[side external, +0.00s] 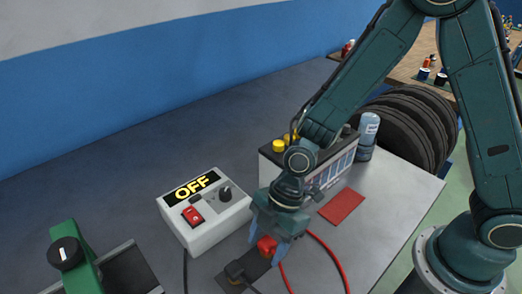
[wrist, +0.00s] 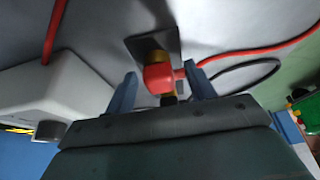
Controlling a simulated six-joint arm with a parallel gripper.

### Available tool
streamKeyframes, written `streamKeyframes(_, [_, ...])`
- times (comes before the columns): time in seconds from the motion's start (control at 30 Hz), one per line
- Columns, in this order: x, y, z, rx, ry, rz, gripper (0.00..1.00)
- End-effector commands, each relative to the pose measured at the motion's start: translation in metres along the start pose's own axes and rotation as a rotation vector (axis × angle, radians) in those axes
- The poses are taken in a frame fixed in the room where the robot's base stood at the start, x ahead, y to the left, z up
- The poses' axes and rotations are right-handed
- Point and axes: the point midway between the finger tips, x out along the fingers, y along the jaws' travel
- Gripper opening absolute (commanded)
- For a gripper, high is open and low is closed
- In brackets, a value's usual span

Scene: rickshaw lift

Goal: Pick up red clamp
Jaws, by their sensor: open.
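The red clamp (side external: 266,245) stands on a small dark pad (side external: 257,268) on the grey table, with a red cable attached. In the wrist view the red clamp (wrist: 158,77) shows between the two blue fingers of my gripper (wrist: 163,92). In the side view my gripper (side external: 268,248) points down over the clamp, one finger on each side. The fingers are open. I cannot tell whether either finger touches the clamp. The clamp's lower part is partly hidden.
A white control box (side external: 205,212) marked OFF stands to the left. A battery (side external: 325,168) with yellow caps, a blue can (side external: 368,136) and a red pad (side external: 341,206) are behind and right. A black clamp (side external: 236,270) with a cable lies close by. A green device (side external: 75,258) is at far left.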

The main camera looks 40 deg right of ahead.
Motion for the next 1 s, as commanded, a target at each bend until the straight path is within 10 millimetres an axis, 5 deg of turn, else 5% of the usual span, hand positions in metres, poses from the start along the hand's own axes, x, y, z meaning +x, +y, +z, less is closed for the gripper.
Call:
streamKeyframes(0.17, [-0.0002, 0.0, 0.0, 0.0, 0.0, 0.0, 0.55])
streamKeyframes(0.43, [-0.0003, 0.0, 0.0, 0.0, 0.0, 0.0, 0.07])
streamKeyframes(1.0, [-0.0097, 0.0007, -0.0044, -0.001, 0.002, 0.002, 0.07])
